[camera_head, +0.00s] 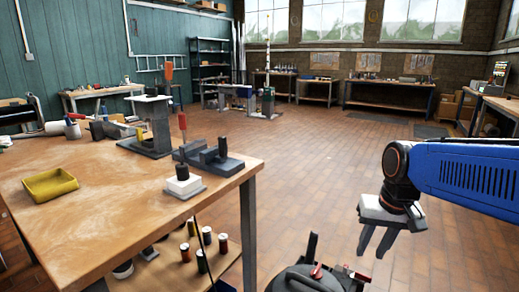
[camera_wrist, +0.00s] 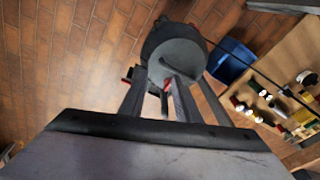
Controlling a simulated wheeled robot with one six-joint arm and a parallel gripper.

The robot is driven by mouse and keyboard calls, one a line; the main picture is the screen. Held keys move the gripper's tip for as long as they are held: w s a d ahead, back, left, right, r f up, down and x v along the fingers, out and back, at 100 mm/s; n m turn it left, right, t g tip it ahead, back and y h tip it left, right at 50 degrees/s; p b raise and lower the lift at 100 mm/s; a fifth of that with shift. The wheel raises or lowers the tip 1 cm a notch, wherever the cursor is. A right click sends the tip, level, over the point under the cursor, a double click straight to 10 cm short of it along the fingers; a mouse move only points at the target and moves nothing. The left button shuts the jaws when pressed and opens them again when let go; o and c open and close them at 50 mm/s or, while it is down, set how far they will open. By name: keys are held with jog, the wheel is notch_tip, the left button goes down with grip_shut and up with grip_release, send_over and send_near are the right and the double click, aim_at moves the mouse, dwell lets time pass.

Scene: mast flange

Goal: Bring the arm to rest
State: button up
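My blue arm (camera_head: 465,172) reaches in from the right edge in the head view, and its dark wrist is bent downward. My gripper (camera_head: 373,254) hangs below the wrist, clear of the workbench, over the brick-coloured floor. Its two fingers are apart and point down. In the wrist view my gripper (camera_wrist: 159,82) also shows its fingers spread, with no held object visible between them. A round dark body lies beyond the fingers there.
The wooden workbench (camera_head: 95,222) fills the left, holding a yellow tray (camera_head: 50,184), a white block (camera_head: 184,184) with a dark post, and dark fixtures (camera_head: 210,157). Several small cylinders stand on its lower shelf (camera_head: 165,268). Open floor (camera_head: 310,150) lies between it and the far benches.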

jog(key=s+d+f+n+t, duration=0.1)
jog(key=s+f+n+t, duration=0.1)
jog(key=s, duration=1)
jog(key=shift+s+f+t+h, duration=0.3)
jog(key=shift+s+f+t, duration=0.1)
jog(key=shift+f, duration=0.2)
